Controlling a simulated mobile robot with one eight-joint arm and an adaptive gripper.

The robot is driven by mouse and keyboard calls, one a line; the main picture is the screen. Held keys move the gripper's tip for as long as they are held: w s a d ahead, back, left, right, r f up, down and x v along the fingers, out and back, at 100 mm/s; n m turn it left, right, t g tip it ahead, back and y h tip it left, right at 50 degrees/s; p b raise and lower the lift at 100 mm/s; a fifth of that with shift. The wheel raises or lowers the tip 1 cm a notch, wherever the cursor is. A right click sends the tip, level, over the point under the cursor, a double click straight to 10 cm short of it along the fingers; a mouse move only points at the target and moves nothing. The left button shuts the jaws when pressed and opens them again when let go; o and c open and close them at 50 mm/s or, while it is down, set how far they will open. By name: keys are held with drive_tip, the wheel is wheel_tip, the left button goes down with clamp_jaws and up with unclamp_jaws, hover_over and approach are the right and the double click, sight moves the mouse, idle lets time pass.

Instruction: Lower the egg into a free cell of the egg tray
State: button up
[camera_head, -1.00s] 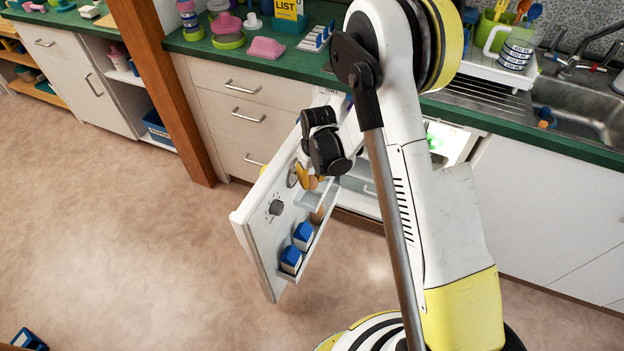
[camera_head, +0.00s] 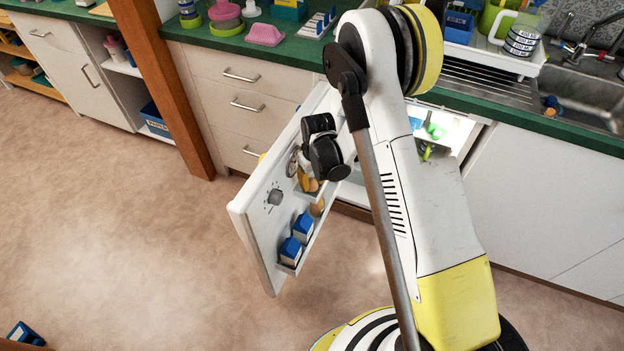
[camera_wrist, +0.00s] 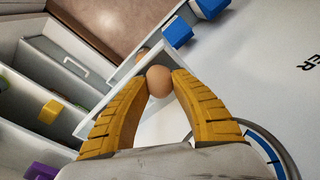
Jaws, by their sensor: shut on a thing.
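My gripper (camera_wrist: 155,85) is shut on a brown egg (camera_wrist: 159,82), held between its two yellow fingertips. In the head view the gripper (camera_head: 307,183) is beside the inner face of the open fridge door (camera_head: 258,217), largely covered by my dark wrist. A pale tray on the door (camera_wrist: 105,97) lies just beyond the held egg in the wrist view. The cells are not clearly visible, and I cannot tell whether the held egg touches the tray.
Blue-topped cartons (camera_head: 297,236) stand in the door rack beyond the eggs. A round dial (camera_head: 275,197) is on the door face. The lit fridge interior (camera_head: 446,132) is partly hidden by my arm.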

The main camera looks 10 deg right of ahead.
idle(0.4)
drive_tip(key=o, duration=1)
drive_tip(key=shift+r+p, duration=1.5)
drive_tip(key=shift+r, duration=1.5)
